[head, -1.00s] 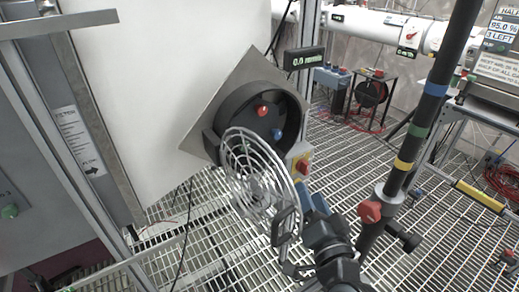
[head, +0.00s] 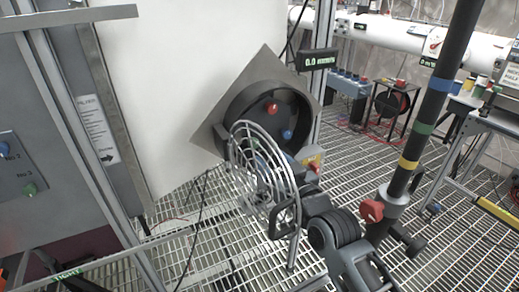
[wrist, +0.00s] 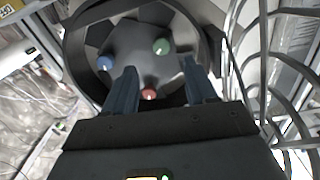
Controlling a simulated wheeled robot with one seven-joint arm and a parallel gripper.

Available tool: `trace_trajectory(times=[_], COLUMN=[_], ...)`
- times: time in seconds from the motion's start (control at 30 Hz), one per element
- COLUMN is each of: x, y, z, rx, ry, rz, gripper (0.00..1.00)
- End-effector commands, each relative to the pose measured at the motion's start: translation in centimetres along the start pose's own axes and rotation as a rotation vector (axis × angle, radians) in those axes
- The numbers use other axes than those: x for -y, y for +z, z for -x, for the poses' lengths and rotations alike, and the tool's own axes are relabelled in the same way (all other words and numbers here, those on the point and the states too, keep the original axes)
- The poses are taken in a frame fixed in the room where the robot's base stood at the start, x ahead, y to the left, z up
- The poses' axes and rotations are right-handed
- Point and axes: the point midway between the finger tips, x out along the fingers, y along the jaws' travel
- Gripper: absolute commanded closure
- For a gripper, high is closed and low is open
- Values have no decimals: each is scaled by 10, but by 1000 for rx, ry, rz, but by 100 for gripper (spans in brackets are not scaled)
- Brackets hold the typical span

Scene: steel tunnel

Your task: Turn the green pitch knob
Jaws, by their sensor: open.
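The green knob (wrist: 160,46) sits inside a round dark housing (wrist: 75,35), beside a blue knob (wrist: 104,63) and a red knob (wrist: 149,94). My gripper (wrist: 160,67) is open and empty, its two blue-grey fingers pointing into the housing. The green knob lies beyond the fingertips, between them in the picture; I see no contact. In the head view the housing (head: 236,103) shows the red knob (head: 272,107) and blue knob (head: 287,133). There the green knob is not visible, and the wire guard covers part of my gripper.
An open wire guard (head: 240,150) stands close beside my gripper, and its bars pass along the right of the wrist view. A dark pole with coloured bands (head: 422,129) stands right of my arm. A control panel (head: 40,165) is at far left. Grating floor is open behind.

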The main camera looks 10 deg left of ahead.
Motion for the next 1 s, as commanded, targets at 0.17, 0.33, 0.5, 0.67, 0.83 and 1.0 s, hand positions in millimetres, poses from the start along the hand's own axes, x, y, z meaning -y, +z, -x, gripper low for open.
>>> trace_trajectory(times=[0.17, 0.33, 0.5, 0.67, 0.83, 1.0], x=[2, 3, 3, 3, 3, 2], y=[-1, -2, -2, -1, -1, -1], z=[-9, -26, -49, -66, -77, -80], rx=[3, 3, 3, 3, 2, 1], ry=[-8, -8, -8, -7, -7, -5], rz=[10, 10, 11, 8, 8, 7], gripper=[44, 44, 44, 44, 44, 44])
